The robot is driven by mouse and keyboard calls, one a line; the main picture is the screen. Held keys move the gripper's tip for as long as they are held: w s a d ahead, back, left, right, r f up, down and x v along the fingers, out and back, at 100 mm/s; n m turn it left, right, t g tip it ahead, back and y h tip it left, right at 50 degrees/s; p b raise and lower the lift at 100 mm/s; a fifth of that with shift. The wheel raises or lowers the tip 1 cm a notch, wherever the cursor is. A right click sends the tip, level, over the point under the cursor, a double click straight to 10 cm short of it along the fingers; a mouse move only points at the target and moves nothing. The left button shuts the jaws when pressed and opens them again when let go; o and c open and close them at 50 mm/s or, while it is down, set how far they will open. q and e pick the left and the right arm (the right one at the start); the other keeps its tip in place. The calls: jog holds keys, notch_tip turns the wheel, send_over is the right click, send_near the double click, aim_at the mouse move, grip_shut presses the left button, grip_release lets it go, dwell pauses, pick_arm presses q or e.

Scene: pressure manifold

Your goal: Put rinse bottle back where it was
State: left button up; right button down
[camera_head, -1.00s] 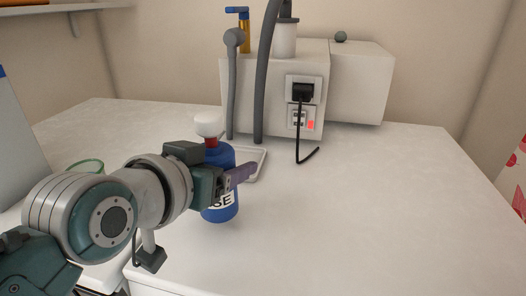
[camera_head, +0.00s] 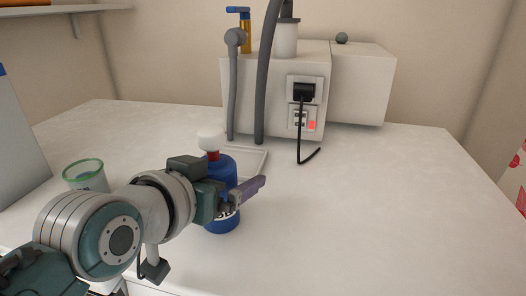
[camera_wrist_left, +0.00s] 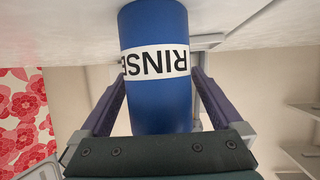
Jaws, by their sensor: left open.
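The blue rinse bottle (camera_head: 222,168), with a white cap and red neck, is upright on the white counter in front of a shallow tray. Its label reading RINSE faces my left wrist camera, where the bottle (camera_wrist_left: 157,100) appears inverted with its base at the counter. My left gripper (camera_head: 246,190) is open around the bottle's lower body, one purple finger on each side. The left wrist view shows slim gaps between the fingers and the bottle. My right gripper is not in view.
The shallow white tray (camera_head: 257,159) lies just behind the bottle. A green-rimmed glass (camera_head: 84,177) stands to the left near my arm. A white box unit (camera_head: 262,95) with hoses, socket and hanging black cable stands at the back. The counter's right side is clear.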

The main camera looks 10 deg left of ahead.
pick_arm(q)
jog(key=shift+s+r, duration=0.2)
jog(key=shift+r, duration=0.1)
jog(key=p+v, duration=0.3)
jog(key=v, duration=0.9)
jog(key=s+a+f+g+y, duration=0.1)
jog(key=s+f+g, duration=0.1)
jog(key=s+g, duration=0.3)
jog(key=s+a+f+g+y, duration=0.1)
jog(key=s+a+f+g, duration=0.1)
jog(key=s, duration=0.9)
jog(key=f+g, duration=0.1)
jog(key=g, duration=0.1)
jog(key=shift+s+a+f+g, duration=0.3)
jog(key=shift+s+g, duration=0.1)
